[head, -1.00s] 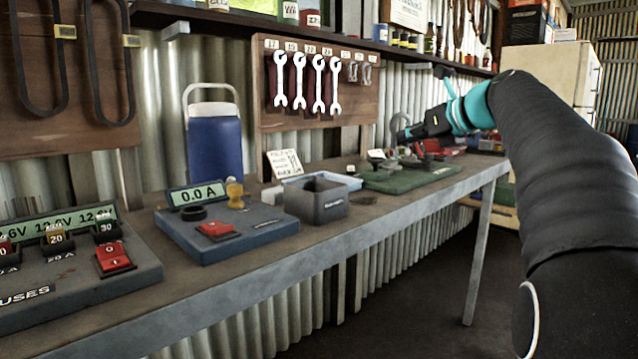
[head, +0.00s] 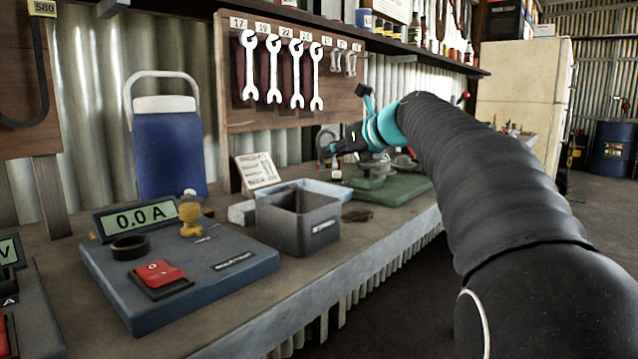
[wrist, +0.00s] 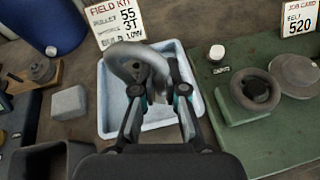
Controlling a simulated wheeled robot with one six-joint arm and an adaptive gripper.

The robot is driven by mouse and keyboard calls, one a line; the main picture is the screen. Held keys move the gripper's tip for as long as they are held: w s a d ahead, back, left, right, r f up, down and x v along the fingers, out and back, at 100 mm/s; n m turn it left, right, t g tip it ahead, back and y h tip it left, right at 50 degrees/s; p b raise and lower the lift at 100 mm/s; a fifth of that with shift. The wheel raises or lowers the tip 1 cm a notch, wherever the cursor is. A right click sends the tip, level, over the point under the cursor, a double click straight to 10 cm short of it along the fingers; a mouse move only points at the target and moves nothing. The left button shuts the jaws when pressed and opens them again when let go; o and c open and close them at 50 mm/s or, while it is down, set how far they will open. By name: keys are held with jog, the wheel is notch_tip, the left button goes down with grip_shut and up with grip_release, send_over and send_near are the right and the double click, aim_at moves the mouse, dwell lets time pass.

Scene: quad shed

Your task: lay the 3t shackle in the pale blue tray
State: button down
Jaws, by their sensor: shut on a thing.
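My gripper (wrist: 157,84) is shut on a grey bow shackle (wrist: 127,62), whose rounded bow points away from the wrist. In the wrist view it is over the pale blue tray (wrist: 106,108); its height above the tray floor is hard to tell. A dark rounded thing shows between the fingers, partly hidden by them and the shackle. In the head view my gripper (head: 345,146) holds the shackle (head: 324,140) above the bench, behind the tray (head: 334,187). A grey bin hides part of the tray there.
The dark grey open bin (head: 297,228) stands in front of the tray. A green board (wrist: 268,140) with round parts lies to its right. A grey block (wrist: 69,103) lies left. A field kit card (wrist: 118,22) stands behind, near a blue cooler (head: 168,150).

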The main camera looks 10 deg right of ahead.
aim_at(320, 160)
jog(key=a+f, duration=0.1)
jog(key=w+a+f, duration=0.1)
jog(key=a, duration=0.1)
jog(key=shift+f+b, duration=0.85)
jog(key=shift+f, duration=1.05)
jog(key=shift+f, duration=0.6)
jog(key=c, duration=1.2)
grip_release()
jog(key=shift+r, duration=0.25)
jog(key=v, duration=1.2)
jog(key=shift+r, duration=0.4)
